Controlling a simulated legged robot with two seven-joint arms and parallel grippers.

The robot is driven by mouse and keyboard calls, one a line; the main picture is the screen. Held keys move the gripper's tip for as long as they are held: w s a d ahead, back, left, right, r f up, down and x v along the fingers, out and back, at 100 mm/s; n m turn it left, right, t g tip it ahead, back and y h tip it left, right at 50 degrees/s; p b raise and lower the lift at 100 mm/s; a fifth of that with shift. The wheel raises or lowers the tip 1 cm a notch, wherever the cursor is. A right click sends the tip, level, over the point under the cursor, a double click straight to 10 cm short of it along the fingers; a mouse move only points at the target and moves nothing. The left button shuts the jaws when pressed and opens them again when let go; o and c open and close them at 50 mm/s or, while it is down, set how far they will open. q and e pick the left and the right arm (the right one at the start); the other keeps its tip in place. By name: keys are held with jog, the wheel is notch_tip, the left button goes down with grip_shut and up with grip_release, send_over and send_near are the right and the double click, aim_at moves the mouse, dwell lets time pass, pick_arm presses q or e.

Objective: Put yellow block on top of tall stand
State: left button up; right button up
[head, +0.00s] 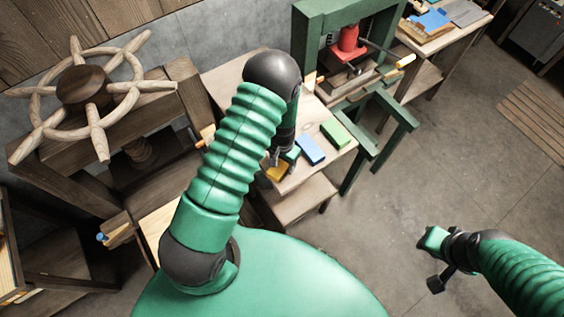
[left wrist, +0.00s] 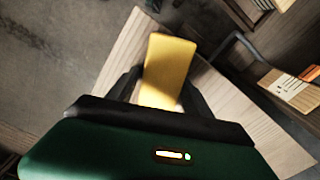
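The yellow block (head: 277,174) is near the front edge of the wooden table, below my left gripper (head: 275,160). In the left wrist view, the yellow block (left wrist: 168,70) lies between the two dark fingers of my left gripper (left wrist: 163,85). The fingers sit close along both sides; whether they press on it is unclear. I cannot tell which wooden piece is the tall stand.
A blue block (head: 310,149) and a green block (head: 335,134) lie on the table beside the yellow one. A lower wooden step (head: 300,203) is in front. A green press frame (head: 300,40) stands behind and a wooden wheel (head: 85,88) at left.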

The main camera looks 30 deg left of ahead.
pick_arm(q)
jog(key=shift+o, duration=0.9)
jog(key=shift+w, duration=0.1)
jog(key=shift+d, duration=0.15)
jog(key=shift+r, duration=0.1)
